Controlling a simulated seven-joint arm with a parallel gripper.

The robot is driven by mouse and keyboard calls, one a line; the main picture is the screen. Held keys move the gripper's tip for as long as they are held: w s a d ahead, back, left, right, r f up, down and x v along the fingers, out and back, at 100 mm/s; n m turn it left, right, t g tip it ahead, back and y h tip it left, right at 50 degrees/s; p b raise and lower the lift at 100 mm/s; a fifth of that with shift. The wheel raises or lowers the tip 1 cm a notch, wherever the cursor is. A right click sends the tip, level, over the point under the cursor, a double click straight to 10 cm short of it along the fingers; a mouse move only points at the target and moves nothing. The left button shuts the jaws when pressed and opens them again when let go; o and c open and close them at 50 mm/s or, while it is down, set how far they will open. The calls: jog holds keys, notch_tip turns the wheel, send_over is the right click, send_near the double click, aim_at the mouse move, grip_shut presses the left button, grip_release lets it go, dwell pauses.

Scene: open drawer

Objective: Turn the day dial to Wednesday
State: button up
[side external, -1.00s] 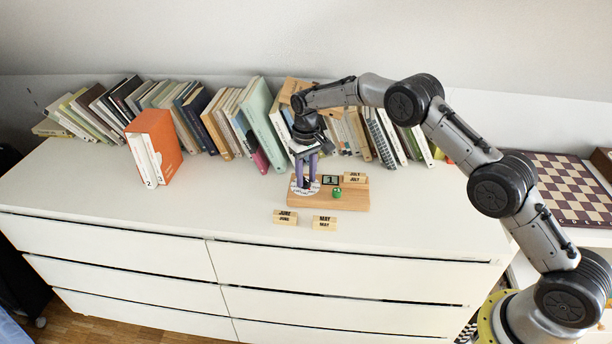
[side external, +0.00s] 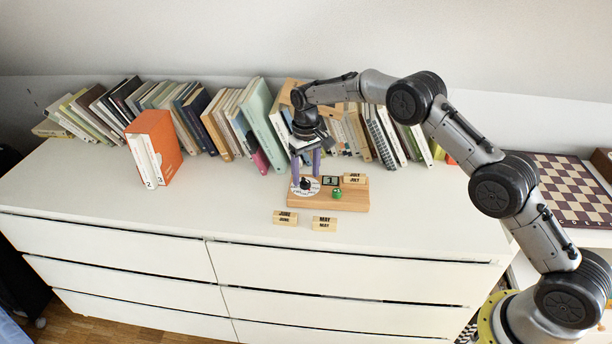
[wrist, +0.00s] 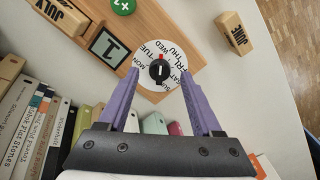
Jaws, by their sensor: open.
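The white day dial (wrist: 148,78) sits on the wooden calendar board (wrist: 172,27). Its round black knob (wrist: 159,71) has a red mark that points to the top of the wrist view, near the TUE and WED labels; I cannot tell exactly which. The dial also shows at the board's left end in the side view (side external: 296,188). My gripper (side external: 306,173) is open and empty, its purple fingers apart from the knob, above and slightly behind the dial. In the wrist view the fingers (wrist: 158,72) flank the knob left and right.
On the board are a green knob (side external: 337,193), a number tile (side external: 330,181) and a JULY block (side external: 355,178). JUNE (side external: 285,217) and MAY (side external: 325,223) blocks lie in front. Books (side external: 262,125) line the back.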

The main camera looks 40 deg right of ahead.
notch_tip(320, 180, up, 12)
jog(key=shift+r, duration=0.25)
dwell(0.3)
notch_tip(320, 180, up, 8)
jog(key=t, duration=0.1)
send_over(306, 180)
jog(key=s+d+r+t, duration=0.1)
jog(key=s+r+t, duration=0.1)
jog(key=s+r, duration=1)
jog(key=s+r+t, duration=0.1)
jog(key=s+r, duration=0.4)
jog(key=s, duration=0.3)
jog(key=s+f+t, duration=0.1)
jog(key=s+f, duration=0.1)
jog(key=s, duration=0.6)
jog(key=s+f+t, duration=0.1)
jog(key=s+f, duration=0.1)
jog(key=s, duration=0.7)
jog(key=s+d+f, duration=0.1)
jog(key=s+f, duration=0.6)
jog(key=f, duration=0.4)
jog(key=shift+f+n, duration=0.2)
jog(key=shift+n, duration=0.2)
